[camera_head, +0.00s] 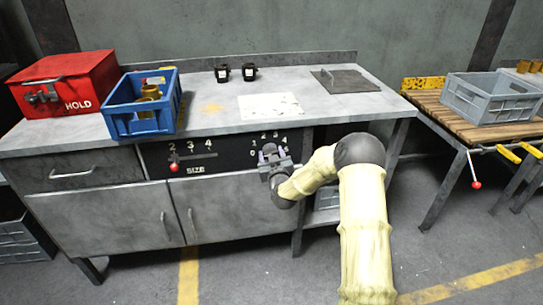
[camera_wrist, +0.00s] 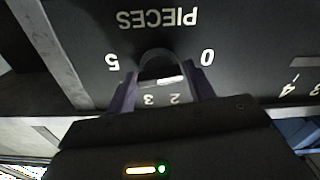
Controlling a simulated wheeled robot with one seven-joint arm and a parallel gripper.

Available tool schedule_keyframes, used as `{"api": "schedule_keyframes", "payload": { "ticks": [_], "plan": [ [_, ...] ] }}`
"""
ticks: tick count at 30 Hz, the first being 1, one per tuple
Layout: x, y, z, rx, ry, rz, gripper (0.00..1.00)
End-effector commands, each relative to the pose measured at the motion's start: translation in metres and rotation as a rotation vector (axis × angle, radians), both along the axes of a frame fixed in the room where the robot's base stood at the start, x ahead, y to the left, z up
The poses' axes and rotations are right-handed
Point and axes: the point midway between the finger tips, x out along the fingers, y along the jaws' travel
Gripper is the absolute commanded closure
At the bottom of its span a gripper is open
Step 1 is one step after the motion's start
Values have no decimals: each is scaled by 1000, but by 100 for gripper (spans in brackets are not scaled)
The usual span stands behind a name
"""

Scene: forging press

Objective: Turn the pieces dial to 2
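The pieces dial (camera_wrist: 160,62) is a dark round knob on the black panel, under the word PIECES, which appears upside down in the wrist view. The digits 5, 3, 2 and 0 show around it. A pale bar shows at the knob on the side of the 2 and 3; I cannot tell which number it marks. My gripper (camera_wrist: 163,82) has one purple finger on each side of the knob. Whether the fingers press on it is unclear. In the head view my gripper (camera_head: 272,153) is at the panel and hides most of this dial.
Above, the bench (camera_head: 215,128) holds a red HOLD box (camera_head: 70,85), a blue crate (camera_head: 142,121) and two dark cups. A wooden table (camera_head: 436,108) with a grey crate (camera_head: 490,105) stands right.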

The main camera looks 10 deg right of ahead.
Motion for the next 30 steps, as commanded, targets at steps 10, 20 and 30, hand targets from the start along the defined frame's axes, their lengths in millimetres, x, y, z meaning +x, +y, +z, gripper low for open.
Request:
{"api": "schedule_keyframes", "payload": {
  "ticks": [10, 20, 30],
  "plan": [
    [0, 0, 0, 5, 0, 1, 76],
    [0, 0, -1, 97, 0, 1, 76],
    [0, 0, -1, 348, 0, 1, 76]
  ]
}}
